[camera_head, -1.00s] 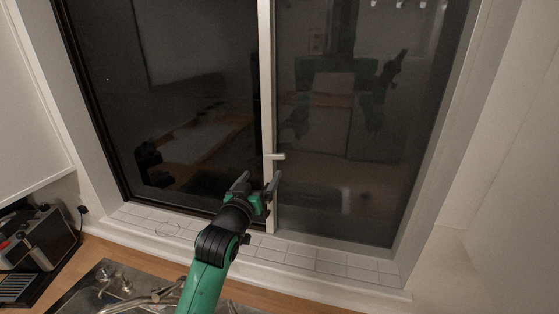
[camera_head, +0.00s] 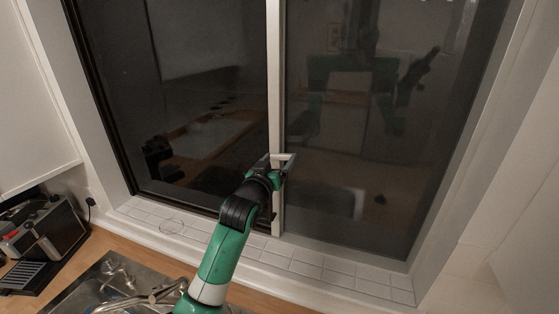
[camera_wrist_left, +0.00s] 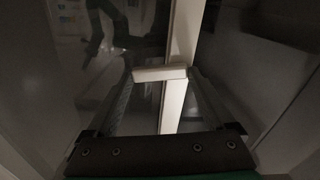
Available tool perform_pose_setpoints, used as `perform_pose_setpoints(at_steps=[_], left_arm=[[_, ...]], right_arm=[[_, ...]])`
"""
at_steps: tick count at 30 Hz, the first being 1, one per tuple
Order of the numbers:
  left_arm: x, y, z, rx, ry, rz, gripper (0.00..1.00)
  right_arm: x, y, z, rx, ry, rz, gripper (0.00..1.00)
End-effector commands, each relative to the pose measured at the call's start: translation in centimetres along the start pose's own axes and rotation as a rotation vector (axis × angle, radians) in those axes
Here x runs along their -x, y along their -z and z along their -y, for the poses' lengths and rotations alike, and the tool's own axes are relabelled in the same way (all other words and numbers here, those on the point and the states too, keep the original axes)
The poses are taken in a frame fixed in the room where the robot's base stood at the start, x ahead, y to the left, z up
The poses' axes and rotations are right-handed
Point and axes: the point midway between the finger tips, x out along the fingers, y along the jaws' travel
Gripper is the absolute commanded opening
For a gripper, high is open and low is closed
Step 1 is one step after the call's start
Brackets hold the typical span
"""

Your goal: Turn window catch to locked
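The window catch (camera_head: 284,157) is a short pale bar on the white upright frame post (camera_head: 275,80). It points sideways to the right in the head view. In the left wrist view the catch (camera_wrist_left: 160,73) lies crosswise between the fingertips. My left gripper (camera_head: 278,161) is at the catch, its fingers apart with one on either side. In the left wrist view the left gripper (camera_wrist_left: 161,75) is open wide, its tips close to the ends of the catch. I cannot tell whether they touch. My right gripper is not in view.
Dark window panes (camera_head: 350,190) reflect the room and my arms. A tiled sill (camera_head: 310,262) runs below the window. A sink with a tap (camera_head: 160,296) is at the bottom, and a toaster-like appliance (camera_head: 48,240) stands at the lower left.

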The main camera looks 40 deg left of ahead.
Motion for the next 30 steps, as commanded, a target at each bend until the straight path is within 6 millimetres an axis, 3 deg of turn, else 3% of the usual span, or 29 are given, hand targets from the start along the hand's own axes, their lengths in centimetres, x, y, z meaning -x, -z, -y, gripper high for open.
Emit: perform_pose_setpoints(at_steps=[1,6,7,19,30], left_arm=[[0.0,0.0,0.0,0.000,0.000,0.000,0.64],[0.0,0.0,0.0,0.000,0.000,0.000,0.33],[0.0,0.0,0.0,0.000,0.000,0.000,0.32],[0.0,0.1,0.1,0.079,0.000,0.000,0.32],[0.0,0.8,0.4,0.364,0.001,-0.002,0.32]], right_arm=[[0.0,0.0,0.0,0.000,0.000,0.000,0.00],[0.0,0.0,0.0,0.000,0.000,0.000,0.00],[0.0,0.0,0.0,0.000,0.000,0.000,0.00],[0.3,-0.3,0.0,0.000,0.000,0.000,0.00],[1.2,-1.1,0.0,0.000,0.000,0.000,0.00]])
